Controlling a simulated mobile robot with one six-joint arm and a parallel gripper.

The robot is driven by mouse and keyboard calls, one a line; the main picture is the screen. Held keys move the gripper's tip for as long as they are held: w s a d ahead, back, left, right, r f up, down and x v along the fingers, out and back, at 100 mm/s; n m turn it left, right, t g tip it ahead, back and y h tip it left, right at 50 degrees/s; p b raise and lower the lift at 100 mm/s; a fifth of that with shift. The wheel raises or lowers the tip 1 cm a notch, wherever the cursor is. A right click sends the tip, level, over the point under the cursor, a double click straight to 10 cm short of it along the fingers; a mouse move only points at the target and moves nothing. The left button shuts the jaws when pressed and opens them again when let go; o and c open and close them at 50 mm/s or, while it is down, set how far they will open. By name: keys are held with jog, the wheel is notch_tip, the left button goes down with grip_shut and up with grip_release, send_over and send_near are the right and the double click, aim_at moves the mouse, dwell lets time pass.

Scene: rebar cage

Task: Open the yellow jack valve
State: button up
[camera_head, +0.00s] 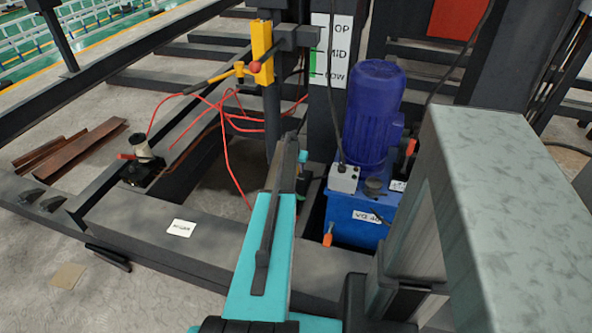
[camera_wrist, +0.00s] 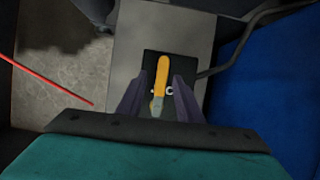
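In the wrist view, a yellow valve lever (camera_wrist: 162,65) lies over a dark square plate, with a small metal fitting at its near end. My gripper (camera_wrist: 161,76) is open, one dark finger on each side of the lever. A gap shows between the lever and each finger, so they look apart. How far the fingers reach down past the lever cannot be told. In the head view, my teal and dark arm covers this spot, and neither the lever nor the fingertips can be made out.
A blue pump unit (camera_head: 372,130) stands right of my arm; its blue side fills the right of the wrist view (camera_wrist: 270,70). A yellow block (camera_head: 262,48) with red hoses (camera_head: 222,105) hangs on a post. A small jack (camera_head: 142,160) stands at left. Dark beams surround the area.

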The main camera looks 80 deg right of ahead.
jog(key=v, duration=1.3)
jog(key=shift+d+r, duration=0.1)
jog(key=shift+d, duration=0.05)
